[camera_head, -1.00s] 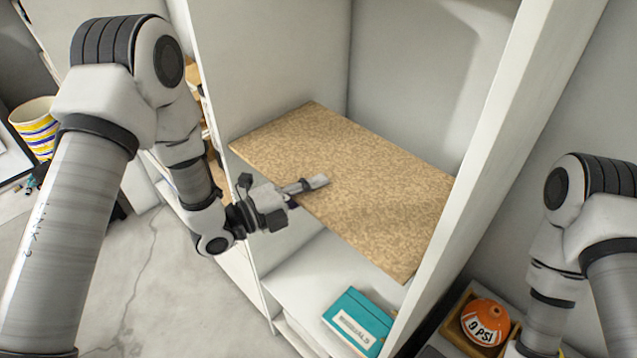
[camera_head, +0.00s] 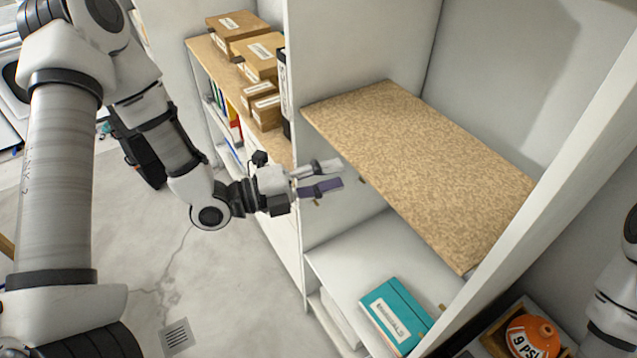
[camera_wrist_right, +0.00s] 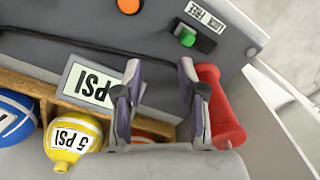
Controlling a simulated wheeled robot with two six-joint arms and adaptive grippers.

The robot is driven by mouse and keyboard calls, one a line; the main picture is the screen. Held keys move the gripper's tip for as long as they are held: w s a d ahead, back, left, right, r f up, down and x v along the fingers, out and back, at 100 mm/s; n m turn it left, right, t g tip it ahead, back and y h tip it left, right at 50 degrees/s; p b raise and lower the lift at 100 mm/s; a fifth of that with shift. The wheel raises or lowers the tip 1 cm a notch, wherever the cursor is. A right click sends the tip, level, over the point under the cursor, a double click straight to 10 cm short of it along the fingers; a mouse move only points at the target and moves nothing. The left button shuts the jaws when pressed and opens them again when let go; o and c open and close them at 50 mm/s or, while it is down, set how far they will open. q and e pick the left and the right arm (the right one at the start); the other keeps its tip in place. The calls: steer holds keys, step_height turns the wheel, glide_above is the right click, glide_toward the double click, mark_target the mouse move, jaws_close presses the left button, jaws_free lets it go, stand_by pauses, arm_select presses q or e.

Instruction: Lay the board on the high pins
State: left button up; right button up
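The speckled tan board (camera_head: 420,165) lies roughly flat inside the white cabinet (camera_head: 345,50), above its lower shelf. A small brown pin (camera_head: 362,181) shows just below the board's front left edge. Another pin (camera_head: 317,203) shows on the left wall and one (camera_head: 442,307) near the right wall. I cannot tell which pins bear the board. My left gripper (camera_head: 333,176) is open and empty in front of the board's left part, apart from its edge. My right gripper (camera_wrist_right: 160,82) is open and empty in the right wrist view, away from the board.
A teal box (camera_head: 396,315) stands on the lower shelf. Brown boxes (camera_head: 262,55) fill shelving at the left. An orange "9 PSI" ball (camera_head: 532,338) sits low at the right. The right wrist view shows a yellow ball (camera_wrist_right: 75,138), a red cylinder (camera_wrist_right: 220,108) and a grey panel with buttons.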

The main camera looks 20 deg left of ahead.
steer(key=shift+f, duration=0.15)
arm_select(q)
steer(key=s+a+f+n+g+y, duration=0.1)
steer(key=s+f+n+g+y, duration=0.25)
steer(key=f+n, duration=0.5)
steer(key=s+a+f+n+g+y, duration=0.15)
steer(key=s+f+n+y, duration=0.35)
steer(key=f, duration=0.7)
arm_select(e)
steer(key=shift+w+d, duration=0.1)
steer(key=shift+w, duration=0.05)
arm_select(q)
steer(key=s+a+f+n+g+y, duration=0.2)
steer(key=s+f+n+g, duration=0.1)
steer(key=s+f+n, duration=0.2)
steer(key=s+a+f+n+g+y, duration=0.2)
steer(key=s+f+n, duration=0.4)
steer(key=s+n, duration=0.3)
steer(key=shift+f+g+y, duration=0.15)
steer(key=shift+g+y, duration=0.4)
steer(key=shift+g, duration=0.55)
steer(key=shift+s+n, duration=0.1)
steer(key=shift+n, duration=0.15)
